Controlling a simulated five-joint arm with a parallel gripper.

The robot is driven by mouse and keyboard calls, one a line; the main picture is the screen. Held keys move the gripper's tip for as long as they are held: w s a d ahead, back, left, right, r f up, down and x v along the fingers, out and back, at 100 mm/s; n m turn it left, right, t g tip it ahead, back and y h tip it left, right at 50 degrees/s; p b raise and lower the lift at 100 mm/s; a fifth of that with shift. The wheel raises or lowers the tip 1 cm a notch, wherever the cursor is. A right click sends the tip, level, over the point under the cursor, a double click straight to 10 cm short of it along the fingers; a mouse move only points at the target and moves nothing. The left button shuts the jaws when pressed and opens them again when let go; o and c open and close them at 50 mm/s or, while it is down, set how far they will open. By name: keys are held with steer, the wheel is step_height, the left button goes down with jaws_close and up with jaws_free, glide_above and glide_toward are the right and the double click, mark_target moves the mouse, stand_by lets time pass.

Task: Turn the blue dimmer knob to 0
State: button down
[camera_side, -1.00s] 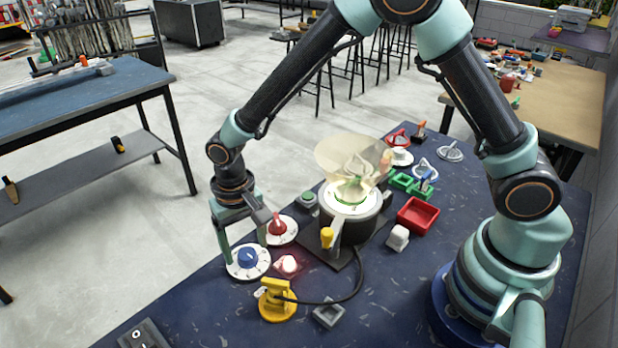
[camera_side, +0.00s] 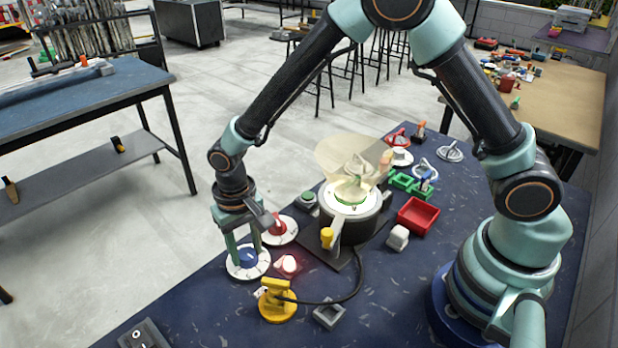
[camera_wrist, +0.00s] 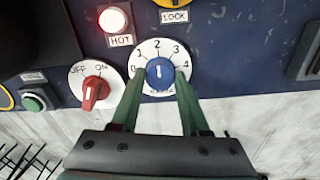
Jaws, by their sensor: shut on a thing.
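The blue dimmer knob (camera_side: 249,260) sits on a round white dial (camera_side: 238,275) at the table's left edge. In the wrist view the blue knob (camera_wrist: 160,72) shows a white mark lying roughly up and down the picture. The dial's numbers include 0 at the left, 2 at the top and 4 at the right. Which end of the mark is the pointer I cannot tell for certain. My gripper (camera_wrist: 160,84) is shut on the knob, one green finger on each side. Its lower rim is partly hidden by the fingers.
A red OFF/ON knob (camera_wrist: 95,90) on its white dial is close beside. A lit red HOT lamp (camera_side: 289,264), a yellow LOCK piece (camera_side: 277,302) and a round heater (camera_side: 352,204) with a clear glass vessel stand nearby. The table edge is just left of the dial.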

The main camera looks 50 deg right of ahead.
steer(key=n, duration=1.1)
steer(key=shift+n, duration=2.2)
steer(key=shift+r, duration=0.1)
steer(key=shift+c, duration=2)
jaws_free()
